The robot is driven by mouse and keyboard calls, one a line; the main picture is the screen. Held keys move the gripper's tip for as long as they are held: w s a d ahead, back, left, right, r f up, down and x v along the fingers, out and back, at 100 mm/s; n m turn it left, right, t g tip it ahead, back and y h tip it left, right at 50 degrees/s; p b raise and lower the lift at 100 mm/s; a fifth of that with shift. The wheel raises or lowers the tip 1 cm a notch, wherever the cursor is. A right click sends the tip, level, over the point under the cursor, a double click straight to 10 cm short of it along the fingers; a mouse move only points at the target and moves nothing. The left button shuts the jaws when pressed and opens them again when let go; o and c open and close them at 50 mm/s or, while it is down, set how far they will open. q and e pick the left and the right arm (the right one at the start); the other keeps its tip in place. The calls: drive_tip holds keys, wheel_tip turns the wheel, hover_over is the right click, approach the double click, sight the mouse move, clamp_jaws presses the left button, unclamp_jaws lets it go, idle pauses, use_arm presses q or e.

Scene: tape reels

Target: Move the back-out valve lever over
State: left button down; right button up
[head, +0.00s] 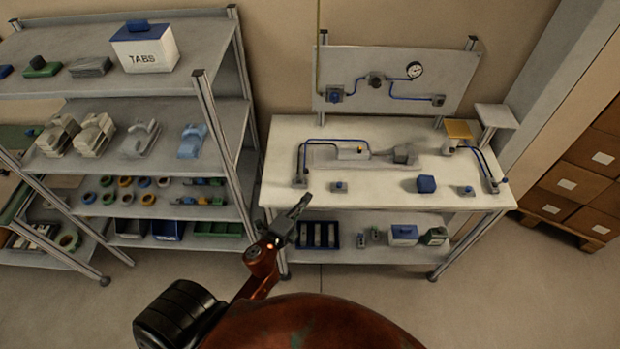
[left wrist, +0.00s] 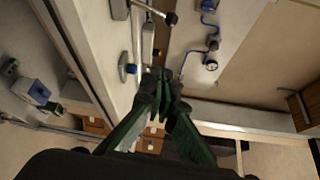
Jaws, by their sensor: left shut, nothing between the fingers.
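My left gripper (head: 305,199) is shut and empty at the front left edge of the white bench; its dark fingertips also show in the left wrist view (left wrist: 165,82). A dark upright fitting with a tube (head: 299,178) stands at the bench's left end, just beyond the fingertips. In the left wrist view a grey block carries a bar with a black knob (left wrist: 170,18). A small block with a blue top (head: 338,187) sits to the right of the gripper. I cannot tell which part is the back-out valve lever. My right gripper is out of view.
A grey back panel (head: 455,75) holds a round gauge (head: 414,69) and blue tubing. A cylinder assembly (head: 352,153) and a dark blue block (head: 426,184) sit on the bench. A storage rack (head: 200,95) stands close on the left. Trays and boxes fill the lower shelf.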

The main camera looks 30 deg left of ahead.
sight(304, 175)
use_arm(q)
drive_tip(key=w, duration=0.6)
drive_tip(key=w+p, duration=0.1)
drive_tip(key=w, duration=0.2)
drive_tip(key=shift+w+a+f, duration=0.15)
drive_tip(key=shift+w+f, duration=0.1)
drive_tip(key=a, duration=0.1)
drive_tip(key=a+p, duration=0.1)
drive_tip(key=a, duration=0.1)
drive_tip(key=shift+s+r, duration=0.15)
drive_tip(key=shift+s, duration=0.15)
drive_tip(key=shift+s+a, duration=0.15)
drive_tip(key=shift+a, duration=0.25)
